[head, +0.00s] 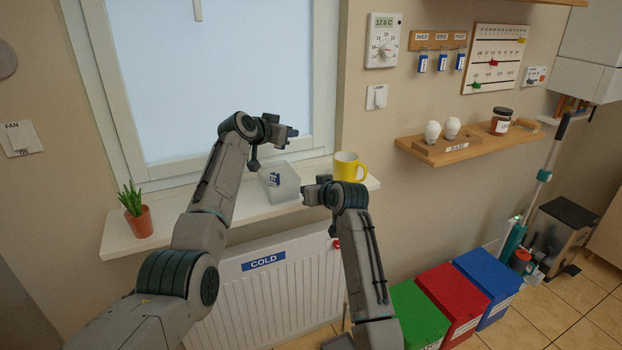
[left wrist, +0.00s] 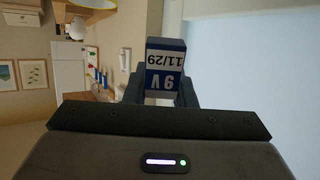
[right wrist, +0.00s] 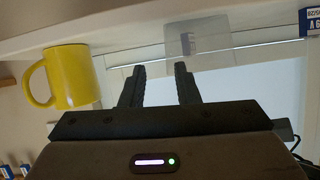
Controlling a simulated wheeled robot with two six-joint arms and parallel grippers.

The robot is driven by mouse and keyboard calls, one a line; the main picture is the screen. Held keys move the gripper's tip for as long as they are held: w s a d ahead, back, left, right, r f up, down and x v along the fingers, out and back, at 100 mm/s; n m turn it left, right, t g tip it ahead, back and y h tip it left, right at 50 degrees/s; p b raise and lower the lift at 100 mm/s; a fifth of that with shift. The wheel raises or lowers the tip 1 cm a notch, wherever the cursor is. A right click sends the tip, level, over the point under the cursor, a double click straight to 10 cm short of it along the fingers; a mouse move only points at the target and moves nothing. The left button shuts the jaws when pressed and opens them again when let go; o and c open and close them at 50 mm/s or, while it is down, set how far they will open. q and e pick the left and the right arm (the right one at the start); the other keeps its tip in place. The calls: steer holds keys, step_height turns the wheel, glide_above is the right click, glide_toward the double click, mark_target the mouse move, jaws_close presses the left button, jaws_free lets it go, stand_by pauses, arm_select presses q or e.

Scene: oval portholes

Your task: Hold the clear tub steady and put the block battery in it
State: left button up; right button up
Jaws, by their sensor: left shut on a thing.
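The clear tub (head: 286,184) stands on the white windowsill. A blue-and-white patch shows on or through its wall, and I cannot tell which. My left gripper (head: 292,132) is above the tub. In the left wrist view it is shut on the block battery (left wrist: 165,72), a white and blue block marked 9V. My right gripper (head: 308,190) is just right of the tub. In the right wrist view its fingers (right wrist: 158,80) are apart and empty, with the tub (right wrist: 215,40) beyond them.
A yellow mug (head: 348,168) stands on the sill (head: 180,221) right of the tub, close to my right gripper. A potted plant (head: 137,215) is at the sill's left end. The radiator (head: 270,290) is below.

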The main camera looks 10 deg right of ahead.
mark_target(295, 174)
steer(key=shift+t, duration=0.3)
steer(key=w+a, duration=0.1)
steer(key=w, duration=0.2)
steer(key=w+a, duration=0.1)
steer(key=w, duration=0.3)
steer(key=w+a+f, duration=0.1)
steer(key=w+a, duration=0.1)
steer(key=w, duration=0.1)
steer(key=shift+w+a, duration=0.1)
steer(key=shift+w, duration=0.2)
jaws_close()
